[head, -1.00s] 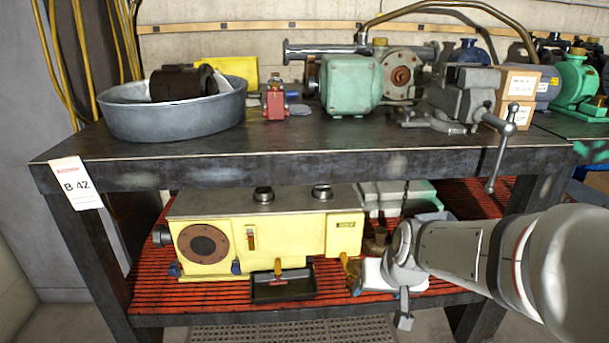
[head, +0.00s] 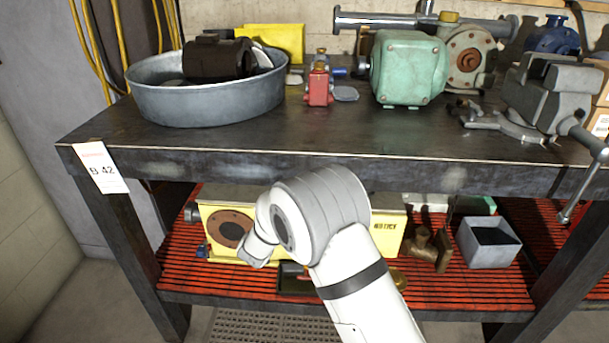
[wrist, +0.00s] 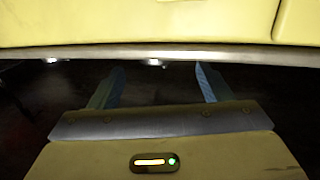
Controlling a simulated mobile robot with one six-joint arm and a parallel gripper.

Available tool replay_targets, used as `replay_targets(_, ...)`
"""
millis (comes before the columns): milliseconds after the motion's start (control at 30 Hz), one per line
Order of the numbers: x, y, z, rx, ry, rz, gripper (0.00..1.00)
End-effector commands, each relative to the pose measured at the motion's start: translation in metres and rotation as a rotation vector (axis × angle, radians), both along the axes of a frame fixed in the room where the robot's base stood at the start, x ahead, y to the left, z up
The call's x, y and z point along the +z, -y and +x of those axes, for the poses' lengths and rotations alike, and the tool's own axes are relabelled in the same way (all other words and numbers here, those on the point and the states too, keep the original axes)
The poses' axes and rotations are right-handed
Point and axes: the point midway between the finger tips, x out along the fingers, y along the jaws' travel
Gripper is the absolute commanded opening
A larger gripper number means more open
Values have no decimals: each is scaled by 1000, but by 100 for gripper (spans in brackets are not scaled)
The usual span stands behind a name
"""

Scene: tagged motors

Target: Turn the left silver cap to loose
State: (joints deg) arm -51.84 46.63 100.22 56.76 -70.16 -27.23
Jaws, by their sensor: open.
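The yellow machine (head: 395,243) stands on the red slatted lower shelf, partly hidden behind my arm. Its silver caps cannot be made out in the head view; my arm and the bench top cover most of its upper face. In the wrist view a yellow surface (wrist: 150,22) with a grey metal edge fills the top. My gripper (wrist: 160,82) is open and empty, with two bluish fingers spread apart below that edge. Small bright spots show just past the edge; I cannot tell what they are. In the head view my gripper is hidden.
The dark bench top (head: 250,142) overhangs the shelf closely above my arm. A black tray (head: 293,283) lies before the machine. A brass fitting (head: 425,248) and a grey open box (head: 488,243) stand to its right on the shelf (head: 470,285).

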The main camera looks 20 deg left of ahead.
Motion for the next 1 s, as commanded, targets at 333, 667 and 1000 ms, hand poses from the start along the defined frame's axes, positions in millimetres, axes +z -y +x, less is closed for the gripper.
replay_targets(333, -2, 8, 57, -15, 3, 2, 72)
replay_targets(667, 0, 11, 81, -17, 3, 0, 72)
replay_targets(1000, 0, 11, 81, -18, 3, 0, 59)
